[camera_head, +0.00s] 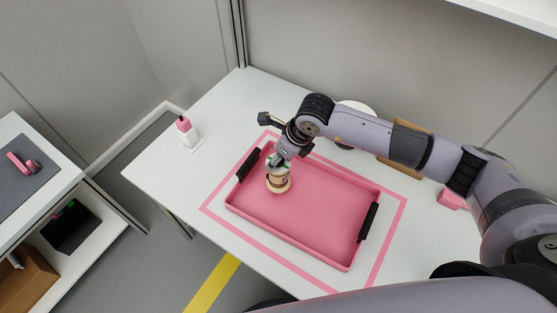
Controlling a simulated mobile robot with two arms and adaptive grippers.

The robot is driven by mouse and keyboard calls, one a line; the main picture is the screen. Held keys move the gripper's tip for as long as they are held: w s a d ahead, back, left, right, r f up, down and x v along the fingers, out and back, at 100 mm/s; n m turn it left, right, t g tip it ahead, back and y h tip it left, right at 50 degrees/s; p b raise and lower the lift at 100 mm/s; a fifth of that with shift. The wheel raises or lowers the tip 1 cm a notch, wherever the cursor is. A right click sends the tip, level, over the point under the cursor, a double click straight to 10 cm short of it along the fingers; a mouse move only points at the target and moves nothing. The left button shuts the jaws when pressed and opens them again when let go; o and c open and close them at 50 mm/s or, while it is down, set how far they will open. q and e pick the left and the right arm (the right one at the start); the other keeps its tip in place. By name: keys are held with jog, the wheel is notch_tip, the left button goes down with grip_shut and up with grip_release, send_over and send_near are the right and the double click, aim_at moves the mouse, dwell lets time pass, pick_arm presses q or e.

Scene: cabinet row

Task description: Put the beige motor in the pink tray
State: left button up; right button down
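The pink tray (312,214) lies on the white table inside a pink outline, with a black handle at each end. The beige motor (279,184) is at the tray's far left part, over its floor. I cannot tell whether it touches the floor. My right gripper (276,165) reaches in from the right and points down at the motor. Its fingers appear closed around the motor's top, which they partly hide. My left gripper is not in view.
A white bottle with a pink top (185,131) stands at the table's left. A pink block (450,199) lies at the right. A brown panel (387,161) and a white round object (357,107) are partly behind my arm. Most of the tray floor is clear.

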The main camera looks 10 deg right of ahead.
aim_at(279, 164)
notch_tip(279, 164, down, 3)
jog(key=shift+f+p, duration=0.1)
jog(key=shift+p, duration=0.25)
jog(key=shift+f, duration=0.2)
jog(key=c, duration=0.6)
grip_release()
jog(key=shift+b+v, duration=1.9)
jog(key=shift+v, duration=4.2)
